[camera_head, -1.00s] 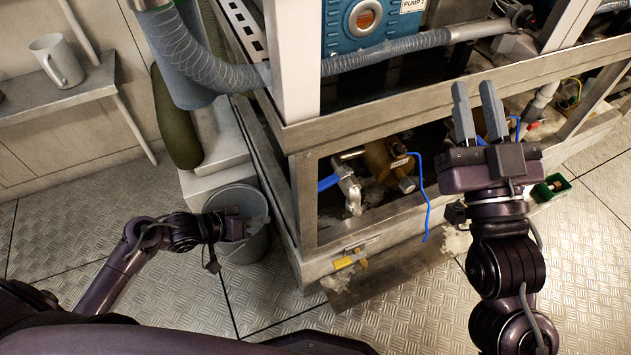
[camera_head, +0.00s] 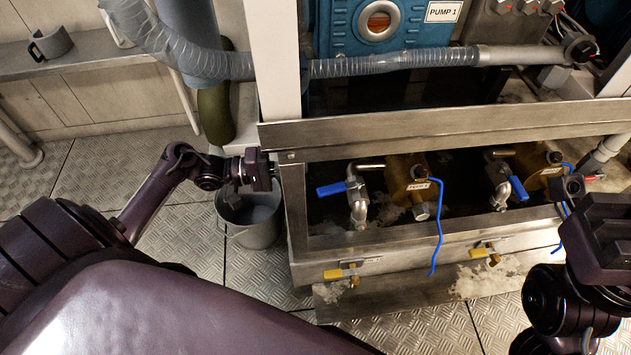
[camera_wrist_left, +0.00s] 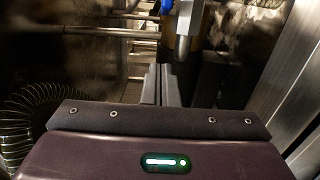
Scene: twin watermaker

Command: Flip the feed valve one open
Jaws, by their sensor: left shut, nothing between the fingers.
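The valve with a blue lever (camera_head: 332,188) sits at the left inside the frame's lower opening, on a silver pipe fitting (camera_head: 357,200). The lever points left, roughly level. A second blue-lever valve (camera_head: 517,188) is farther right; I cannot read which is feed valve one. My left gripper (camera_head: 268,170) is at the frame's left post, left of the first lever and apart from it; its fingertips are mostly hidden there. In the left wrist view its fingers (camera_wrist_left: 162,84) are shut and empty, with a blue part (camera_wrist_left: 167,6) beyond them. My right gripper (camera_head: 600,225) is at the right edge, its fingers unclear.
The steel frame's left post (camera_head: 294,215) and upper rail (camera_head: 440,130) border the opening. A grey bucket (camera_head: 252,218) stands under my left wrist. Yellow-handled valves (camera_head: 340,273) sit on the lower rail, and a blue cable (camera_head: 438,230) hangs in front. A corrugated hose (camera_head: 400,60) crosses above.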

